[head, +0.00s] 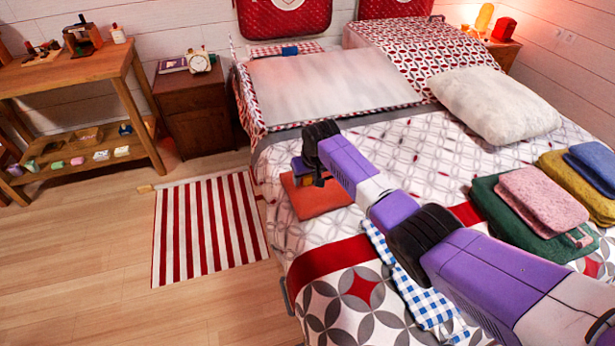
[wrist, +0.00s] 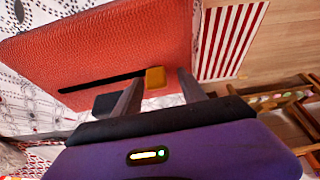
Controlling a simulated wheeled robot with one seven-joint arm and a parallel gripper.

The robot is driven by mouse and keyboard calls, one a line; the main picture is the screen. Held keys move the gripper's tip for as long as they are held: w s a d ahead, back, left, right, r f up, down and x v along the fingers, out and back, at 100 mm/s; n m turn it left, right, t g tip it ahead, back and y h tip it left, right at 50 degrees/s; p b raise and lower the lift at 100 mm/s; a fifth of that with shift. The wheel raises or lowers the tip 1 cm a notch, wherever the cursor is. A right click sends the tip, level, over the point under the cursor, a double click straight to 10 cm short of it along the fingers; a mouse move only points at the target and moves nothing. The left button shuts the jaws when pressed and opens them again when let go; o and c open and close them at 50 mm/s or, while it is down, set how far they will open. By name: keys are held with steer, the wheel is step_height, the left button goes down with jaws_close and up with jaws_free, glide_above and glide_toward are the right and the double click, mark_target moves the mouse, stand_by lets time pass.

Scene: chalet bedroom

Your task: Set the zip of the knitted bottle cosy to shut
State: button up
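The knitted bottle cosy looks like an orange-red ribbed flat piece (head: 326,200) on the bed, partly hidden by my arm; it fills the upper wrist view (wrist: 110,45). A dark zip slit (wrist: 95,83) runs across it. A yellow block, seemingly the zip's slider (wrist: 155,77), sits at the slit's right end. A dark blue block (wrist: 107,103) lies below the slit, left of my fingers. My gripper (wrist: 160,78) is open, its two grey fingers apart on either side of the yellow block. I cannot tell whether they touch it.
A blue checked cloth (head: 412,278) lies under my arm. Folded green and pink textiles (head: 540,200) lie to the right on the bed. A white pillow (head: 495,105) is behind. A striped rug (head: 208,230) and bare floor are left of the bed.

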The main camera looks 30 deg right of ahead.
mark_target(310, 192)
steer(key=p+v, duration=0.1)
steer(key=v, duration=0.6)
steer(key=shift+s+r+p, duration=0.2)
steer(key=shift+r+p, duration=0.15)
steer(key=shift+p, duration=0.05)
stand_by(0.4)
